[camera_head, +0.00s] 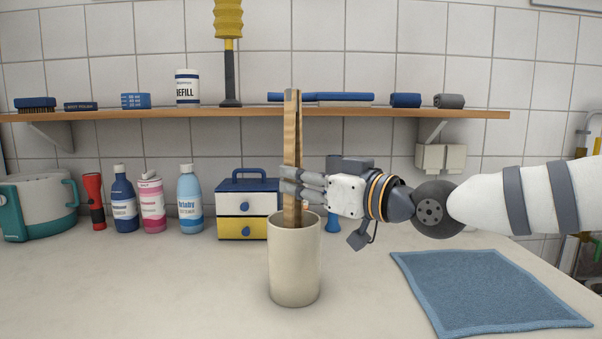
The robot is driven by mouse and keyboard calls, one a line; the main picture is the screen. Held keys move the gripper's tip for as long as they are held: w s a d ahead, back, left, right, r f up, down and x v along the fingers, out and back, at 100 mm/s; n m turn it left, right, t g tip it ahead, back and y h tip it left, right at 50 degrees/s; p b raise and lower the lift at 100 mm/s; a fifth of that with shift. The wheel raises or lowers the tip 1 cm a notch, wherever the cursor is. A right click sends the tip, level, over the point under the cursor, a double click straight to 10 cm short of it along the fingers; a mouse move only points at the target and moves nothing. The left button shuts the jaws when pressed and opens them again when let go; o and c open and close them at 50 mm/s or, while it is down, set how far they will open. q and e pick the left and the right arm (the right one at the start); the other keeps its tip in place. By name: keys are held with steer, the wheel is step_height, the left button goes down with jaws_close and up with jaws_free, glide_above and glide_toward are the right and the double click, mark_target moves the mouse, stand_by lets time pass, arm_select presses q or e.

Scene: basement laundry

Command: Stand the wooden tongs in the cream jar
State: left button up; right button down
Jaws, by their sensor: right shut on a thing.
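The cream jar (294,266) stands upright on the worktop in the middle of the head view. The wooden tongs (292,130) are upright, with their lower end inside the jar's mouth. The jar's wall hides how deep they reach. My right gripper (290,180) comes in from the right and is shut on the tongs just above the jar's rim. My left gripper is not in view.
A blue cloth (488,289) lies on the worktop at the right. Behind the jar stand a small drawer box (240,207) and several bottles, including a light blue one (190,200). A wooden shelf (200,114) crosses the wall behind. The front left worktop is clear.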

steer(key=c, duration=1.3)
jaws_free()
steer(key=shift+c, duration=0.2)
steer(key=shift+s+d, duration=0.1)
steer(key=v, duration=1.1)
steer(key=shift+s+d, duration=0.25)
steer(key=shift+d, duration=0.05)
steer(key=shift+r, duration=0.1)
